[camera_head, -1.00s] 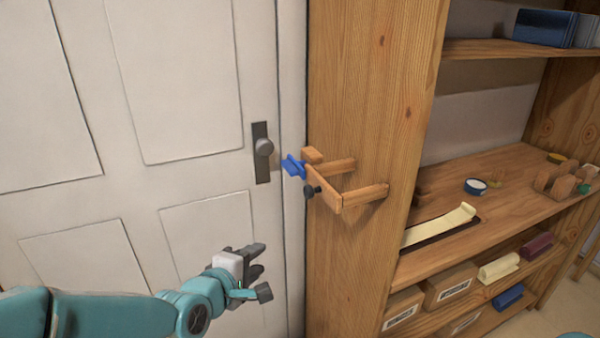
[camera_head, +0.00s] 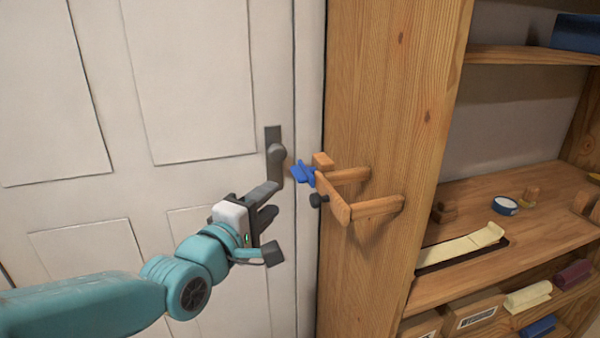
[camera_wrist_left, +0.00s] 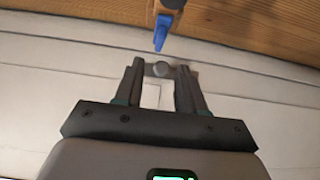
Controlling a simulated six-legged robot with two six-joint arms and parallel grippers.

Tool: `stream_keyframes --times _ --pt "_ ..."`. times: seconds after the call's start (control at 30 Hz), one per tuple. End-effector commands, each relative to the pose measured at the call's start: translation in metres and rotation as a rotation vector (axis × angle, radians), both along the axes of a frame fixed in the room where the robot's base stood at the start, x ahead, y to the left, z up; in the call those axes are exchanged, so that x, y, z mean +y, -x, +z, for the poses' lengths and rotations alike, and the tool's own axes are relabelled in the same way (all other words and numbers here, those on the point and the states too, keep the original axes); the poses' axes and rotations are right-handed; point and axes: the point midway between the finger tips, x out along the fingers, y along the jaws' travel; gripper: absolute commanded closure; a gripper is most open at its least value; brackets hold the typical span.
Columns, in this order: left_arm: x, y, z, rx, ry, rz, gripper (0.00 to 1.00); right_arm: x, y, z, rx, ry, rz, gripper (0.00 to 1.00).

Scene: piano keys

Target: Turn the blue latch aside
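The blue latch (camera_head: 304,174) sits at the left end of a wooden bracket (camera_head: 338,200) fixed to the side of the wooden shelf. A dark knob (camera_head: 319,200) is just below it. My left gripper (camera_head: 268,200) is left of and below the latch, apart from it, in front of the white door. In the left wrist view the gripper (camera_wrist_left: 160,72) has its two fingers spread with nothing between them touching. The blue latch (camera_wrist_left: 162,32) shows there beyond the fingertips, at the top. My right gripper is not in view.
The white door (camera_head: 185,90) has a grey handle plate with a round knob (camera_head: 277,153), close behind my left gripper. Two wooden arms hold the bracket out from the shelf side.

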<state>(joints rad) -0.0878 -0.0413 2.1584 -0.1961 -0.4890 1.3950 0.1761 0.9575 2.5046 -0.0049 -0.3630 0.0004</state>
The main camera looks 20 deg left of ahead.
Motion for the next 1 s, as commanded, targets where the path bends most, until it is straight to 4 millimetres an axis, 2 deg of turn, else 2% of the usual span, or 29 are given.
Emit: stream_keyframes --times 0.1,0.3,0.5,0.67,0.93,0.97,1.0 --pt "-0.007 -0.031 0.002 0.002 -0.001 -0.002 0.61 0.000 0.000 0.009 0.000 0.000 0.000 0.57" --pt "-0.017 -0.078 0.001 0.002 -0.001 -0.002 0.61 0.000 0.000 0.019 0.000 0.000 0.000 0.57" --pt "-0.024 -0.111 0.001 0.001 0.000 -0.001 0.61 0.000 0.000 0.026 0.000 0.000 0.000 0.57" --pt "-0.026 -0.122 0.000 0.001 -0.001 -0.001 0.61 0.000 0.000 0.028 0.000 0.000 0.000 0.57" --pt "-0.026 -0.123 0.000 0.000 -0.001 0.000 0.61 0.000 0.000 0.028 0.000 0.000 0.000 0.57" --pt "-0.026 -0.123 0.000 0.000 -0.001 0.000 0.67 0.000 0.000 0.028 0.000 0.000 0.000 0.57" --pt "-0.026 -0.123 0.000 0.000 -0.001 0.000 0.80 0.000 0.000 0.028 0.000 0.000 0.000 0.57"
